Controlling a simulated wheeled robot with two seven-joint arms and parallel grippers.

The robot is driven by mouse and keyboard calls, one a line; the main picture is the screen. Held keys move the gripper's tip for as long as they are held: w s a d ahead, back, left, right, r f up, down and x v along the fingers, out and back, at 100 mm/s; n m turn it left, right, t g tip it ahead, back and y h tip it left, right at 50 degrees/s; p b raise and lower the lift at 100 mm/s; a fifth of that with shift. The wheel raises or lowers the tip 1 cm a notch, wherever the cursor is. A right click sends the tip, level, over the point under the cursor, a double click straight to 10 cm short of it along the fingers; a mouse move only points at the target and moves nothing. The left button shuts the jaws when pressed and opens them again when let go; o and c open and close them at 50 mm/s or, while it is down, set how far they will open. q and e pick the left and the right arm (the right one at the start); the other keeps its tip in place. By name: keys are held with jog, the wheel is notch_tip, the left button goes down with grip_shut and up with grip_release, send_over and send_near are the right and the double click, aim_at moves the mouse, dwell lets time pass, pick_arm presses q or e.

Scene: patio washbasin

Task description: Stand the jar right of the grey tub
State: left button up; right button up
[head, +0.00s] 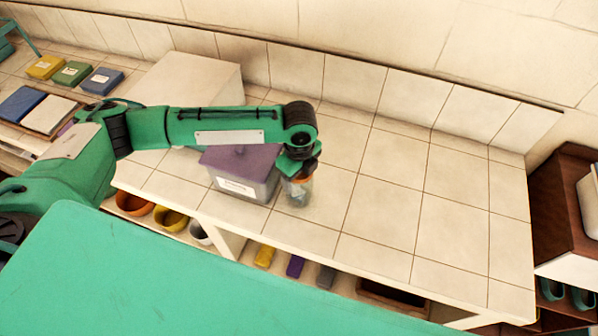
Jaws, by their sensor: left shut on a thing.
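The jar (299,193) is a small clear container with an orange band near its top. It is upright on or just above the tiled counter; I cannot tell whether it touches. My left gripper (297,172) comes down from above and is shut on the jar's top, which it partly hides. The grey tub (243,186) with a purple lid and a white label is directly left of the jar, close beside it. My left arm passes over the tub's back part. My right gripper is not in view.
The tiled counter (400,205) is clear to the right of the jar. A white block (190,78) stands behind my left arm. Yellow, green and blue boxes (101,80) lie at the far left. Bowls and small blocks sit on the shelf below the counter's front edge.

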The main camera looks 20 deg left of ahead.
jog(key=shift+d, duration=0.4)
pick_arm(q)
jog(key=o, duration=1.4)
jog(key=shift+f, duration=0.1)
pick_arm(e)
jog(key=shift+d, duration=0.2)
pick_arm(q)
notch_tip(320, 180, up, 11)
jog(key=b, duration=0.3)
jog(key=shift+d+r, duration=0.1)
jog(key=shift+r, duration=0.55)
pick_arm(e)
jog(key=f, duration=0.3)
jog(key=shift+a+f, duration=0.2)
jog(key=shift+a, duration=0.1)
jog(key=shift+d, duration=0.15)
